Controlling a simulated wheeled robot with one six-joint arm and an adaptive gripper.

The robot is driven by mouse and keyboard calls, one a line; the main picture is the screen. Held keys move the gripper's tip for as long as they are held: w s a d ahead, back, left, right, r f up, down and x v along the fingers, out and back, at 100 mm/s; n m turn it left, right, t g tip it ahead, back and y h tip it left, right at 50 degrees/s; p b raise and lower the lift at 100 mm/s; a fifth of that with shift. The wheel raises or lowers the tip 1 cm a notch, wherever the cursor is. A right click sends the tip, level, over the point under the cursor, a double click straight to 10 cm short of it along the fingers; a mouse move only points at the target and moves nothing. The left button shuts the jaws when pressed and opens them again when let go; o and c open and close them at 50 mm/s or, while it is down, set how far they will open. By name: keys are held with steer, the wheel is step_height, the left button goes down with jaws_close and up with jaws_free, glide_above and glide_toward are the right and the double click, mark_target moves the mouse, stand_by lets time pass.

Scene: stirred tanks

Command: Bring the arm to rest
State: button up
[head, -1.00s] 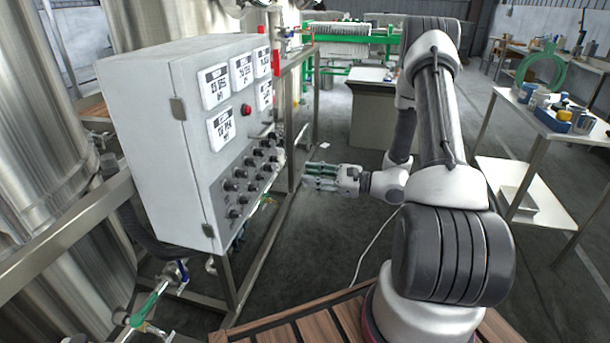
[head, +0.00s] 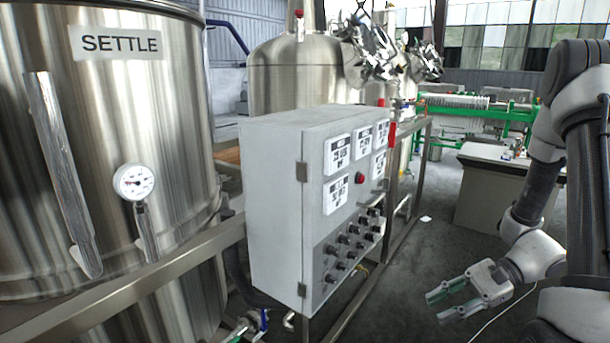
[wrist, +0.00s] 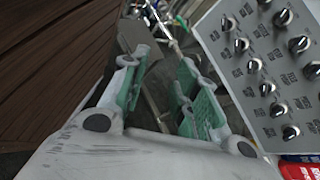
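My gripper (head: 436,306) is at the lower right of the head view, to the right of the control cabinet and apart from it. Its two fingers with green pads stand apart with nothing between them. In the wrist view the open fingers (wrist: 163,65) also show an empty gap. My arm is bent, its upper part cut off at the right edge of the head view.
The grey control cabinet (head: 270,190) with knobs and displays stands on a steel frame left of my gripper. Its knob panel (wrist: 265,65) is at the right in the wrist view. A SETTLE tank (head: 100,130) is at the left. Open floor lies beyond my gripper.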

steer(key=s+d+r+n+h, duration=0.4)
steer(key=r+n+h, duration=0.1)
steer(key=r, duration=0.1)
steer(key=s+d+r+n+h, duration=0.3)
steer(key=d+r+n+h, duration=0.15)
steer(key=r, duration=0.25)
step_height(320, 180, up, 11)
steer(key=s+a+n+t+h, duration=0.2)
steer(key=n+t+h, duration=0.1)
steer(key=n+t, duration=0.1)
steer(key=shift+a+t, duration=0.25)
steer(key=shift+t, duration=0.35)
steer(key=shift+s, duration=0.1)
